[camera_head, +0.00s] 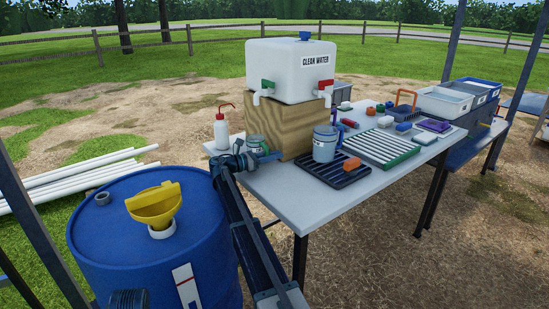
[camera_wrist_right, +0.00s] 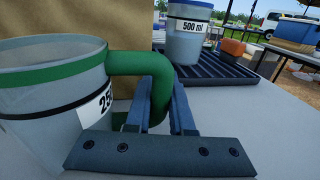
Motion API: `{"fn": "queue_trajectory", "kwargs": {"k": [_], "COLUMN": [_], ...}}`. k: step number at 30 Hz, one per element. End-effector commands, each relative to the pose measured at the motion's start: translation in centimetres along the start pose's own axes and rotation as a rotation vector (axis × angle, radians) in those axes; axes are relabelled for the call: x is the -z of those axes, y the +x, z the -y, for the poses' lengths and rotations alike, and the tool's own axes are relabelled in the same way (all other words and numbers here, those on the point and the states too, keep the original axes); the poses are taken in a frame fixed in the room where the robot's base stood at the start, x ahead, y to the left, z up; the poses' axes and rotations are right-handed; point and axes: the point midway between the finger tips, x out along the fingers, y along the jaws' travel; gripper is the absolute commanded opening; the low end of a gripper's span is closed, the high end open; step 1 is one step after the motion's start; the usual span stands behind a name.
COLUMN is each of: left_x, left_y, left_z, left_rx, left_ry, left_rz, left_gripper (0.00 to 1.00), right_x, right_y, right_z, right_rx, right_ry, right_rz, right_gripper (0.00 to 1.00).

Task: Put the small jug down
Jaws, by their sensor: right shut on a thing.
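The small jug (camera_wrist_right: 45,95) is clear with a green rim, a green handle and a partly hidden label starting "25". It looks upright at the left of the right wrist view. My right gripper (camera_wrist_right: 160,108) is shut on its handle. In the head view the jug (camera_head: 257,141) shows in front of the wooden block, partly behind my right gripper (camera_head: 268,156), over the near left part of the table (camera_head: 290,196). Its base is hidden, so I cannot tell whether it touches the table. My left gripper is not in view.
A larger 500 ml jug (camera_head: 325,143) stands on a black rack (camera_head: 337,177) to the right. The wooden block (camera_head: 300,130) carries the clean water tank (camera_head: 290,75). A wash bottle (camera_head: 221,134) stands left. A blue drum (camera_head: 150,245) with a yellow funnel (camera_head: 155,205) is nearer.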

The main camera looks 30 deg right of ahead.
Motion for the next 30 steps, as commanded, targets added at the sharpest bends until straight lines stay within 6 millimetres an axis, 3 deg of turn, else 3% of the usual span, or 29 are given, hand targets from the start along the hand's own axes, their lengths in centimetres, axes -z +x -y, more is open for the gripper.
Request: {"fn": "queue_trajectory", "kwargs": {"k": [2,3,8,19,30], "left_x": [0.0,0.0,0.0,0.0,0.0], "left_y": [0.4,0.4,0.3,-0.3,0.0], "left_z": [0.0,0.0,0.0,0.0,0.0], "left_rx": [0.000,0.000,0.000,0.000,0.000], "left_ry": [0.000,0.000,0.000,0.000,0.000], "left_rz": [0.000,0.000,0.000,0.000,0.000], "left_gripper": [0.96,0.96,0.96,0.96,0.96], "right_x": [0.4,0.4,0.3,-0.3,0.0], "right_y": [0.0,0.0,0.0,0.0,-7.1], "right_z": [0.0,0.0,0.0,0.0,-0.1], "right_rx": [0.000,0.000,0.000,0.000,-0.003], "right_ry": [0.000,0.000,0.000,0.000,0.000], "right_rz": [0.000,0.000,0.000,0.000,0.000], "right_gripper": [0.00,0.23,0.51,0.51,0.51]}}
